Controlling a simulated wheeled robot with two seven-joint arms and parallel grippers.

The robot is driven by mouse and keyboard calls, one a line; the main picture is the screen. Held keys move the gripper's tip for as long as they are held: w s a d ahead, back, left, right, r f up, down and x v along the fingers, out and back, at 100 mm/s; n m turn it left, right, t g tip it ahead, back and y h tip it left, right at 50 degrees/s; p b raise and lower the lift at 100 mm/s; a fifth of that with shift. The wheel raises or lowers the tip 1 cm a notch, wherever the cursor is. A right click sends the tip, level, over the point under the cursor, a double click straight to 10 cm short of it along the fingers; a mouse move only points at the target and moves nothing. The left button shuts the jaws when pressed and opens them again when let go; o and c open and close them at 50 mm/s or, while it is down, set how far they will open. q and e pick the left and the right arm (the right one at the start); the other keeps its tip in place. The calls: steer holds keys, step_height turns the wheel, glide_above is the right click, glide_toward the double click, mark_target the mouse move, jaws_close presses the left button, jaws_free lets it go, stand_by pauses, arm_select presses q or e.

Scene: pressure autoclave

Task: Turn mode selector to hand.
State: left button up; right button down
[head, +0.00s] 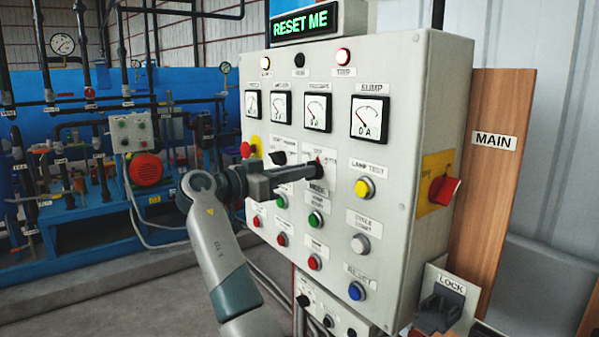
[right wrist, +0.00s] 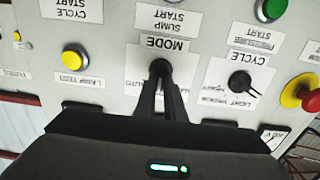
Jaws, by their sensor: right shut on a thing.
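The mode selector (right wrist: 160,68) is a small black knob on the grey control panel (head: 400,150), above a MODE label in the head view. My right gripper (head: 312,172) reaches in from the left of the panel and is shut on this knob. In the right wrist view, which sees the panel upside down, the two dark fingertips (right wrist: 161,80) sit against the knob. The fingers hide most of the knob and part of its position plate; an AUTO label (right wrist: 136,86) shows beside it. The knob's exact setting cannot be read. My left gripper is not in view.
Near the knob are the black cycle selector (right wrist: 240,82), a yellow lamp test button (head: 364,188) and a green button (head: 315,219). A red main switch (head: 444,190) is on the panel's right side. A sign (head: 305,22) reads RESET ME. Blue machinery (head: 90,130) stands behind at left.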

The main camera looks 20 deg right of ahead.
steer(key=shift+n, duration=0.4)
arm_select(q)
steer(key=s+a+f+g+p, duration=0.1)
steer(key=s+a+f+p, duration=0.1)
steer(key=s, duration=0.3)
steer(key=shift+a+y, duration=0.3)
arm_select(e)
steer(key=shift+w+a+n, duration=0.1)
steer(key=shift+w+n, duration=0.05)
steer(key=shift+n, duration=2.2)
steer(key=shift+w+n, duration=0.15)
steer(key=shift+n, duration=2.2)
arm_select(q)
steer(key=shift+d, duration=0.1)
arm_select(e)
steer(key=c, duration=1.8)
jaws_free()
steer(key=shift+c, duration=0.2)
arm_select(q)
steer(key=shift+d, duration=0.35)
arm_select(e)
steer(key=shift+f, duration=0.1)
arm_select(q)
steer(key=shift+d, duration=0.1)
